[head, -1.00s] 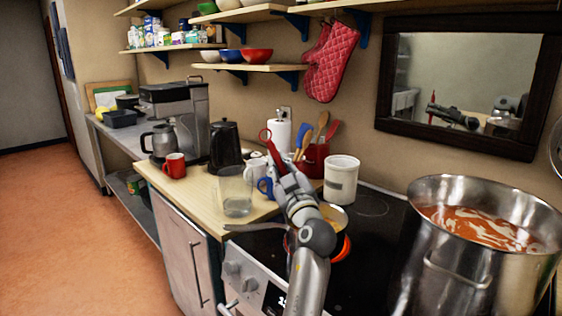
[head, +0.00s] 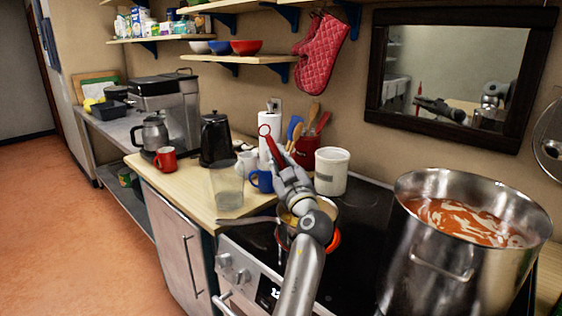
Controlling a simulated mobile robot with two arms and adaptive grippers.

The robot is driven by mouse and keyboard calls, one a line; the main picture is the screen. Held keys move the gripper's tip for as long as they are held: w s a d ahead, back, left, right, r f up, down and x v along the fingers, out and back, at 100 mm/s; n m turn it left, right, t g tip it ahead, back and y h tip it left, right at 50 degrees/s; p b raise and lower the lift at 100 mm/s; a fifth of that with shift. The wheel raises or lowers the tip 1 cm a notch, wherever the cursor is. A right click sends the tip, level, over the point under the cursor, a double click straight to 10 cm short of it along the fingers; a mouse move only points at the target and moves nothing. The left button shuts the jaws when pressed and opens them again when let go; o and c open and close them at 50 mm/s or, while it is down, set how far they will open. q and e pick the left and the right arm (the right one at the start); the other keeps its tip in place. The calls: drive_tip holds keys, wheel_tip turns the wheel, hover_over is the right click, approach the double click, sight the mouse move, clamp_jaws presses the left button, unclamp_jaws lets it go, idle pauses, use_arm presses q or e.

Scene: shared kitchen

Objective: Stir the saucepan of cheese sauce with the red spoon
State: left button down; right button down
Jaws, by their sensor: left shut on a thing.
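My left gripper (head: 284,174) is shut on the red spoon (head: 269,142), whose looped red end points up and to the left above the fingers. The spoon's other end is hidden behind my gripper and arm. I cannot tell whether the spoon touches the sauce. My right gripper is not in view.
A large steel pot (head: 440,262) of orange-red soup stands on the stove at right. A white canister (head: 331,171), a red utensil pot (head: 308,150), a blue mug (head: 261,181) and a clear pitcher (head: 228,187) stand close behind and left of the saucepan.

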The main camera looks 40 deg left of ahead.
use_arm(q)
drive_tip(key=shift+s+b, duration=0.5)
drive_tip(key=shift+s, duration=2.6)
drive_tip(key=shift+w+d+b, duration=1.4)
drive_tip(key=shift+d+b, duration=0.25)
drive_tip(key=shift+b, duration=0.55)
